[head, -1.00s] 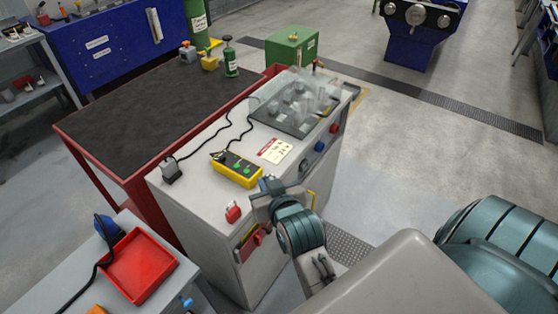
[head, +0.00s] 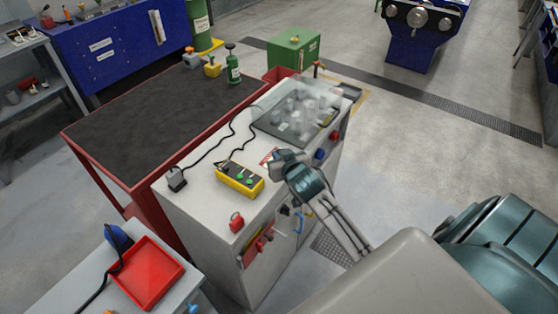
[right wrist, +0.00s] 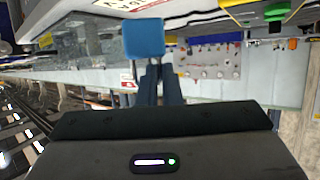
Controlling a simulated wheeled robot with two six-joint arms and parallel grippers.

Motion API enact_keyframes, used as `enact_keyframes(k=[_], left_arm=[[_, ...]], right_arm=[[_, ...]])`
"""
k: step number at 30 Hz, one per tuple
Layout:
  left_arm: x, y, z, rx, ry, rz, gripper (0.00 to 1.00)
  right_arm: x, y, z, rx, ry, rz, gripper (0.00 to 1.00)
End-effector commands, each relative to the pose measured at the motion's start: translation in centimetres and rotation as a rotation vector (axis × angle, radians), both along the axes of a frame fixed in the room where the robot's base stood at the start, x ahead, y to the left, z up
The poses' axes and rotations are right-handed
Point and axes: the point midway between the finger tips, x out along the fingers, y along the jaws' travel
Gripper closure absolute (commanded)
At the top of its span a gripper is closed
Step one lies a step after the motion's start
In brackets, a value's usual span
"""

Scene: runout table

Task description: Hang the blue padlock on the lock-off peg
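The blue padlock (right wrist: 144,38) shows as a blue block at the tips of my right gripper's dark fingers (right wrist: 158,82) in the right wrist view. In the head view my right gripper (head: 283,161) is over the right edge of the grey cabinet (head: 205,205), beside the yellow control box. I cannot clearly tell the padlock from the gripper there. The cabinet's front has red fittings (head: 262,241) and small hardware below the gripper; I cannot tell which is the lock-off peg. My left gripper is not in view.
A yellow control box (head: 240,179) with a black cable lies on the cabinet top. A red knob (head: 237,221) is near its front corner and a clear cover (head: 296,108) at its far end. A blue knob (head: 320,153) is on the cabinet's side. A red tray (head: 148,273) is lower left.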

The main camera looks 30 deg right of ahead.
Motion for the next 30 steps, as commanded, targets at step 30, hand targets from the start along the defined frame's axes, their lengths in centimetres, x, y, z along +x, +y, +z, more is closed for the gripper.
enact_keyframes(k=[30], left_arm=[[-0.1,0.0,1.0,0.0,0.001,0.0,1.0]], right_arm=[[-0.1,0.1,-4.2,0.0,0.003,0.001,0.73]])
